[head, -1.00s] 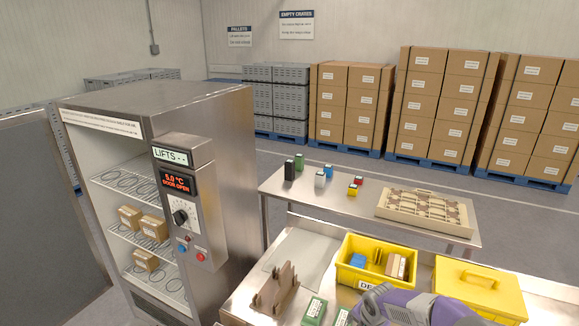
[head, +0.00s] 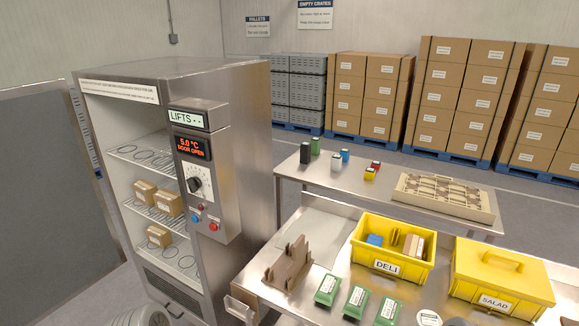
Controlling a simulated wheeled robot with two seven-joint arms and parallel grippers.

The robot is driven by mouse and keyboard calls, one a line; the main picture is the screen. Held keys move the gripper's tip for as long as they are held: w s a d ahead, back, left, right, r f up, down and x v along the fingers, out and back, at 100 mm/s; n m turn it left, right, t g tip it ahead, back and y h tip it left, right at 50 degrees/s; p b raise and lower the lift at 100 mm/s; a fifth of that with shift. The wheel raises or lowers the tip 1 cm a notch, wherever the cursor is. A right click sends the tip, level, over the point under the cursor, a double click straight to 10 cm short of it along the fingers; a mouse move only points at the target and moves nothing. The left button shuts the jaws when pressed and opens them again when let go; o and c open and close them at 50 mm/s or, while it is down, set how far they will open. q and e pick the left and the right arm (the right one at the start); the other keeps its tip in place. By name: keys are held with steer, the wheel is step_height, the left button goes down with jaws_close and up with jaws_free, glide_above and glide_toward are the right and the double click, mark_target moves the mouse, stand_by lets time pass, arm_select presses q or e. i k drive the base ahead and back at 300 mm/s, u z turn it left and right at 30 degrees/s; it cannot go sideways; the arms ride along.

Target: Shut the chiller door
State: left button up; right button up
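The chiller (head: 245,110) is a steel cabinet at the left of the head view, with its front open. Its grey door (head: 50,190) stands swung wide open at the far left, running out of the picture. The control panel display (head: 191,147) reads 5.0 °C and DOOR OPEN. Wire shelves inside hold small brown boxes (head: 168,202). No handle on the door is visible. A grey rounded part at the bottom left edge seems to be mine. Neither gripper can be made out in the head view.
A steel bench (head: 345,283) stands right of the chiller, with a brown rack (head: 288,268), green packs (head: 356,301), a DELI bin (head: 390,268) and a SALAD bin (head: 500,280). A second table behind holds a beige tray (head: 443,199). Stacked cartons (head: 455,88) line the back.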

mark_target(59, 238)
steer(key=u, duration=2.75)
steer(key=i, duration=5.7)
steer(key=z, duration=4.2)
steer(key=i, duration=0.35)
steer(key=u, duration=0.1)
